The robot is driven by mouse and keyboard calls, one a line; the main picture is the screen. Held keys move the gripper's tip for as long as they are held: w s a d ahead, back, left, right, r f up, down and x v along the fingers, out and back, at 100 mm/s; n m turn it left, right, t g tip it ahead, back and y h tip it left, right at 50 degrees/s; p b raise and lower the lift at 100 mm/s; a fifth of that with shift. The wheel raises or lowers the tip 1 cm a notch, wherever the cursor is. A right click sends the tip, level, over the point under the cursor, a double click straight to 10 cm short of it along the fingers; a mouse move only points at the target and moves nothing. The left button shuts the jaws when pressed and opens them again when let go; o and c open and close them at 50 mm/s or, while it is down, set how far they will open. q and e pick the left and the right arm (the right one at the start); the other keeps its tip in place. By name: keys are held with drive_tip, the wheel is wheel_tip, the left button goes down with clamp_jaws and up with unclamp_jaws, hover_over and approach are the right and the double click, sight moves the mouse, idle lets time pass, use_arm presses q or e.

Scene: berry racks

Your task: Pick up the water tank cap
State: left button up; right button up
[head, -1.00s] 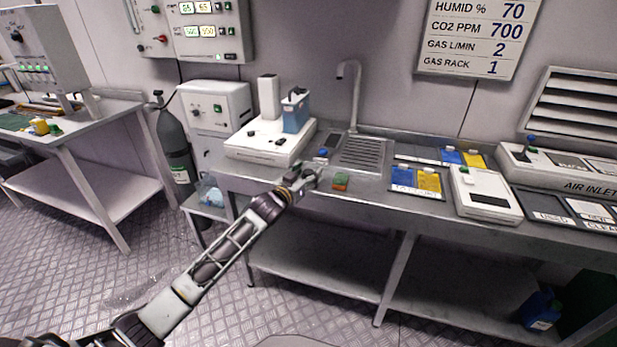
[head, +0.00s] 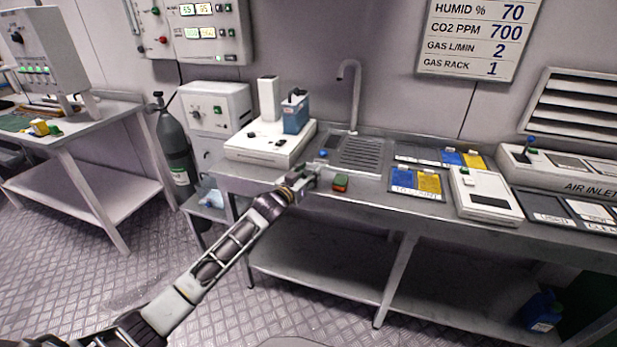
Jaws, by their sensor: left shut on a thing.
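My left gripper (head: 309,177) is at the front edge of the steel counter, left of a green and orange block. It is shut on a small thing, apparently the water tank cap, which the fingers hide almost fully. A blue water tank (head: 296,117) with a dark handle stands upright on a white device (head: 262,149) behind the gripper. My right gripper is out of view.
The green and orange block (head: 341,182) lies close right of the gripper. Behind it are the sink grate (head: 362,153) and a tall tap (head: 354,95). Blue and yellow packets lie on a labelled mat (head: 402,190) beside a white scale (head: 486,193). A gas cylinder (head: 174,148) stands left.

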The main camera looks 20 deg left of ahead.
sight(308, 173)
use_arm(q)
drive_tip(key=shift+r, duration=0.45)
wheel_tip(308, 173, up, 8)
drive_tip(key=shift+f+p, duration=0.1)
drive_tip(key=shift+p, duration=1.1)
drive_tip(key=shift+r, duration=0.65)
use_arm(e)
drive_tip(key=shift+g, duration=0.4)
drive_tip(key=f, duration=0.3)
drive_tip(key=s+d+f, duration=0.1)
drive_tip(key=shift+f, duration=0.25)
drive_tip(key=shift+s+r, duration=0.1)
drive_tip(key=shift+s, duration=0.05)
